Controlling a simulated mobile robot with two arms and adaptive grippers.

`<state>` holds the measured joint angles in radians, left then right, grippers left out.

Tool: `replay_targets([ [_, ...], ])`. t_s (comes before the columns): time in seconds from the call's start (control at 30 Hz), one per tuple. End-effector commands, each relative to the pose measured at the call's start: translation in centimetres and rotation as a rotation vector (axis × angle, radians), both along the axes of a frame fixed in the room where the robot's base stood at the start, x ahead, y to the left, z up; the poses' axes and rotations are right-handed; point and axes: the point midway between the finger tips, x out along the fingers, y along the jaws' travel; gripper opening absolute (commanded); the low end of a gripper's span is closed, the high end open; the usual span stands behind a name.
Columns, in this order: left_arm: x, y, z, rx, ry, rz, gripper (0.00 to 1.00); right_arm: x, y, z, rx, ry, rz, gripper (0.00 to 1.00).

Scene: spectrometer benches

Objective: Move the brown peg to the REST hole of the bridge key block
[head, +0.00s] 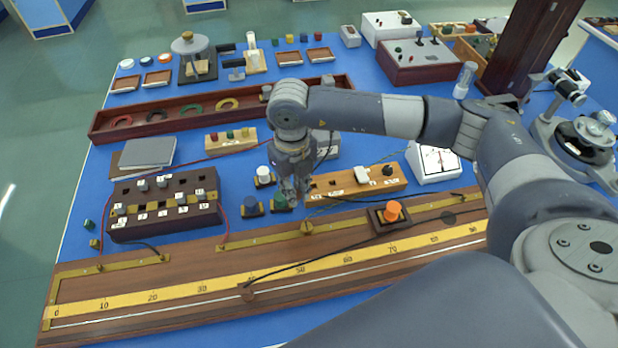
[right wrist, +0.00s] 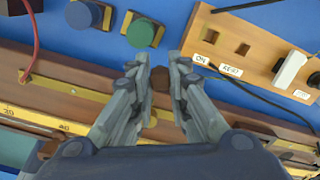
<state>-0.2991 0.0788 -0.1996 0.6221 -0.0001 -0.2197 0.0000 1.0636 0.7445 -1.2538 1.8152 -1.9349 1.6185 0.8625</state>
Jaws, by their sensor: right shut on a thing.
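The bridge key block (head: 348,185) is a light wooden bar right of my right gripper (head: 291,198) in the head view. In the right wrist view the block (right wrist: 262,22) lies at the upper right, with two empty square holes, an ON label and a REST label (right wrist: 231,71). A white key and a dark knob stand farther along it. My right gripper (right wrist: 161,62) is shut on the brown peg (right wrist: 161,80), which shows as a small dark brown piece between the fingertips. The fingers are left of the block, apart from the holes. My left gripper is not in view.
A blue knob (right wrist: 84,14) and a green knob (right wrist: 141,33) stand just beyond the fingers. The long scale board (head: 190,270) runs along the front, carrying an orange knob (head: 393,211). A dark plug box (head: 165,220) stands at left. Thin wires cross near the block.

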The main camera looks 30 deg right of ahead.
Motion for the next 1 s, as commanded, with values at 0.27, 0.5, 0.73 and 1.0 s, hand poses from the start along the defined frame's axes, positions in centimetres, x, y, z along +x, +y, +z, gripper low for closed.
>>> replay_targets([
  [0.27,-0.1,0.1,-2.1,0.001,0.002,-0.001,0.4,-3.3,5.5,0.4,0.001,-0.002,0.003,0.0],
  [0.5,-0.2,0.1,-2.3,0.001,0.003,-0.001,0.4,-4.3,7.2,1.0,0.0,-0.002,0.0,0.0],
  [0.73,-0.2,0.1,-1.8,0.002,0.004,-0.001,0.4,-4.3,7.3,2.2,0.0,-0.003,-0.001,0.0],
  [1.0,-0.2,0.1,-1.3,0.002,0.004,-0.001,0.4,-4.4,7.3,3.6,0.0,-0.002,-0.001,0.0],
])
